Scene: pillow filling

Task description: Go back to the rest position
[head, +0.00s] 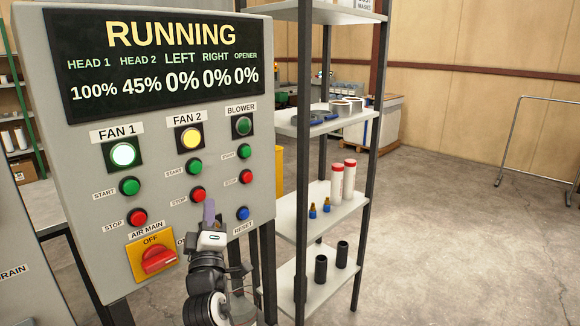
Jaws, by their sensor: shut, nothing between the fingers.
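My gripper (209,215) is shut and empty. It is in front of the lower part of a grey control panel (70,160), below the FAN 2 red stop button (198,194). I cannot tell whether its tip touches the panel. My arm rises from the bottom of the view and hides part of the panel's lower edge. The panel's display (160,62) reads RUNNING, with HEAD 1 at 100%, HEAD 2 at 45%, and LEFT, RIGHT and OPENER at 0%. The FAN 1 lamp (122,154) glows pale green and the FAN 2 lamp (190,139) yellow. The BLOWER lamp (242,126) is dark green.
A red AIR MAIN knob (158,260) sits left of my gripper, and a blue reset button (242,213) right of it. A shelf rack (330,125) with bottles and black cylinders stands close to the panel's right. Open concrete floor (450,230) lies farther right.

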